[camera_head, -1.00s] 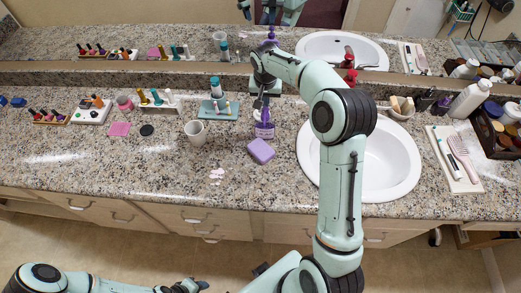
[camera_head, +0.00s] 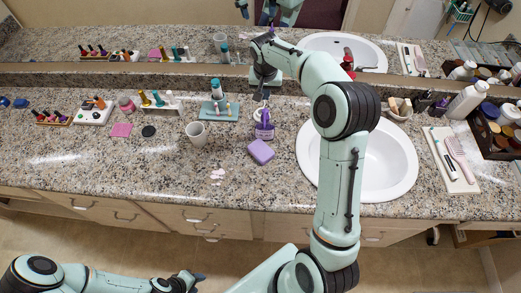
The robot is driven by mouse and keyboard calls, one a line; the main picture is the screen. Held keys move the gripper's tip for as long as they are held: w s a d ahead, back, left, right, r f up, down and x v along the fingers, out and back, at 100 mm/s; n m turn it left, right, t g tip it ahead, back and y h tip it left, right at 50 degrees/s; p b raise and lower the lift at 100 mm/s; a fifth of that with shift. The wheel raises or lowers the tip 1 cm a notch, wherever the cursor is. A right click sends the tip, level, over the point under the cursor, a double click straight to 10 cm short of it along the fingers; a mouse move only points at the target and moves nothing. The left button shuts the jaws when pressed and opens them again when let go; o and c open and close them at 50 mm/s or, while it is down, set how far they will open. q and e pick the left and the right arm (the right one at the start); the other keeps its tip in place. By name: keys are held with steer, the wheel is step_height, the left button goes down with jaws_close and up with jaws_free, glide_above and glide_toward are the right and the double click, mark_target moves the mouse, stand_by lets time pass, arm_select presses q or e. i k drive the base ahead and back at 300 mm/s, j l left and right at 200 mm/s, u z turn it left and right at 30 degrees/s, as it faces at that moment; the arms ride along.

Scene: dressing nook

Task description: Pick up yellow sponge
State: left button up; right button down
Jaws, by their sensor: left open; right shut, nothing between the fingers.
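I cannot make out a clearly yellow sponge. A purple sponge-like block (camera_head: 261,151) lies on the counter left of the sink. Small tan and cream blocks (camera_head: 400,106) sit in a dish behind the sink; I cannot tell what they are. My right gripper (camera_head: 264,98) is shut and empty, pointing down just above a purple bottle (camera_head: 264,130), behind the purple block. Whether it touches the bottle is unclear. My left gripper (camera_head: 194,280) is open and empty, low in front of the drawers at the bottom of the view.
The white sink (camera_head: 385,165) lies beneath my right arm. A mirror runs behind. The front left counter is clear.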

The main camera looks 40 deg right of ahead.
mark_target(263, 154)
steer(key=k, duration=1)
